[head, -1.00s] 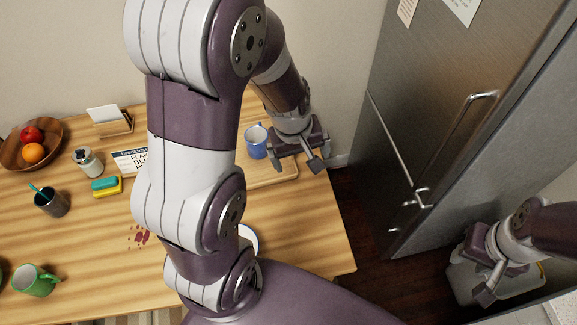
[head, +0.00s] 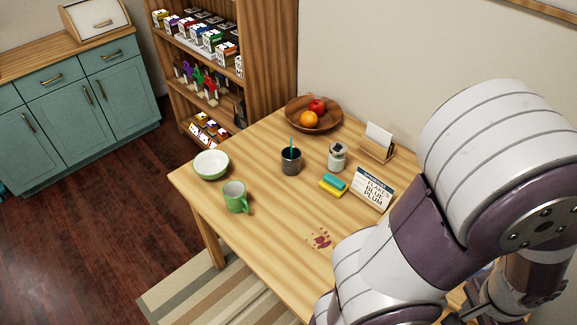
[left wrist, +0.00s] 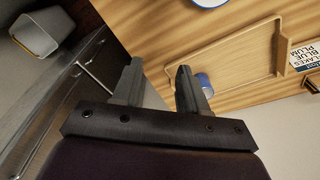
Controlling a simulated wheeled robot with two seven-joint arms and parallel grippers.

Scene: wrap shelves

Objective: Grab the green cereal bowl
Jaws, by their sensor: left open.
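The green cereal bowl (head: 211,166), green outside and white inside, sits upright at the left end of the wooden table in the head view. A green mug (head: 235,197) stands close beside it, apart from it. My left gripper (left wrist: 160,67) is open and empty in the left wrist view, its two fingers spread. It is over the table's other end, far from the bowl, near a blue mug (left wrist: 204,84) partly hidden by one finger. The bowl does not show in the left wrist view. My right gripper is in neither view.
A tray-like board (left wrist: 235,50) lies near my left gripper. Shelves (head: 262,60) stand behind the table. Floor left of it is clear.

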